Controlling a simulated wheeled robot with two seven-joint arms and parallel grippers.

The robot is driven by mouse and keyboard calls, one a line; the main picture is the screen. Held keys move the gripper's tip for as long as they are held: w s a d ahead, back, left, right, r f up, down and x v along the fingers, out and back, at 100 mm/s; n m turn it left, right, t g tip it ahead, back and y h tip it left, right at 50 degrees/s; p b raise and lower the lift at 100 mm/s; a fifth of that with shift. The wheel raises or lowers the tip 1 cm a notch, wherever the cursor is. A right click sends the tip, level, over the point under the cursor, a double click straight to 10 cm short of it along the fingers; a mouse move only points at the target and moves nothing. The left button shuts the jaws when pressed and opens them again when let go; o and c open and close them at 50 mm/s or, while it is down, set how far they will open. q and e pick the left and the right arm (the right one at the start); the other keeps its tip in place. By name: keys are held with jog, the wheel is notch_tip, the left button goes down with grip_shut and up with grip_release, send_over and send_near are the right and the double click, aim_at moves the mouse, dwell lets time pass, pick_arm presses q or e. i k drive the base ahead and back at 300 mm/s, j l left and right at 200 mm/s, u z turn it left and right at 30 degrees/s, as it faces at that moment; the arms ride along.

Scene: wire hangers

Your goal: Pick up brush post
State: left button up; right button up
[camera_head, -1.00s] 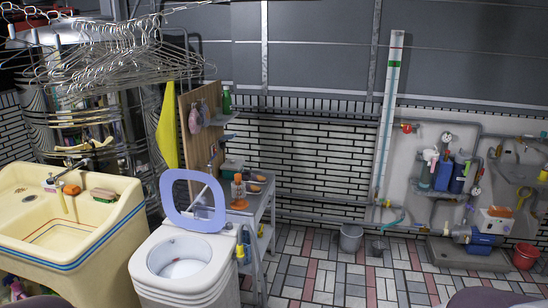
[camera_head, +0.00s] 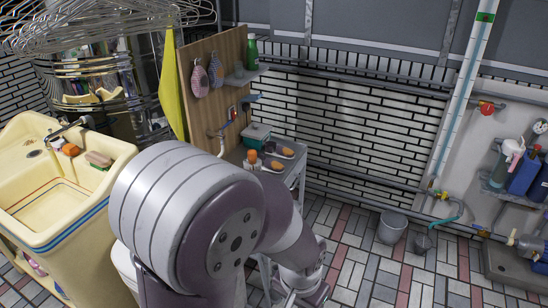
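On the small cart (camera_head: 299,161) beside the wooden board stand a small orange-topped item (camera_head: 252,157) and two dark trays holding brown pieces (camera_head: 279,151). I cannot tell for sure which thing is the brush post; the orange-topped item is partly hidden by my arm. One arm, which I take as my left, fills the middle foreground with its elbow raised. Its wrist end, with the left gripper (camera_head: 303,288), is low at the bottom, right of and below the cart top, apart from the items there. Its fingers are unclear. My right gripper is not in view.
A cream sink (camera_head: 95,225) stands at the left, with wire hangers (camera_head: 110,22) above. Buckets (camera_head: 392,227) stand on the floor at the right. Tiled floor (camera_head: 370,275) is open between.

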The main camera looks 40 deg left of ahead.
aim_at(255, 163)
jog(key=i+u, duration=0.35)
jog(key=i+l+u, duration=0.2)
jog(key=i+u, duration=0.15)
jog(key=i+l+u, duration=0.35)
jog(key=i, duration=0.15)
jog(key=i+u, duration=0.25)
jog(key=u, duration=0.2)
jog(key=i+l+u, duration=0.15)
jog(key=u, duration=0.35)
jog(key=i+l+u, duration=0.2)
jog(key=u, duration=0.25)
jog(key=i+l+u, duration=0.2)
jog(key=u, duration=0.25)
jog(key=i+l+u, duration=0.1)
jog(key=l+u, duration=0.25)
jog(key=u, duration=0.15)
jog(key=l+u, duration=0.3)
jog(key=u, duration=0.15)
jog(key=l+u, duration=0.45)
jog(key=i+l, duration=0.05)
jog(key=l, duration=0.05)
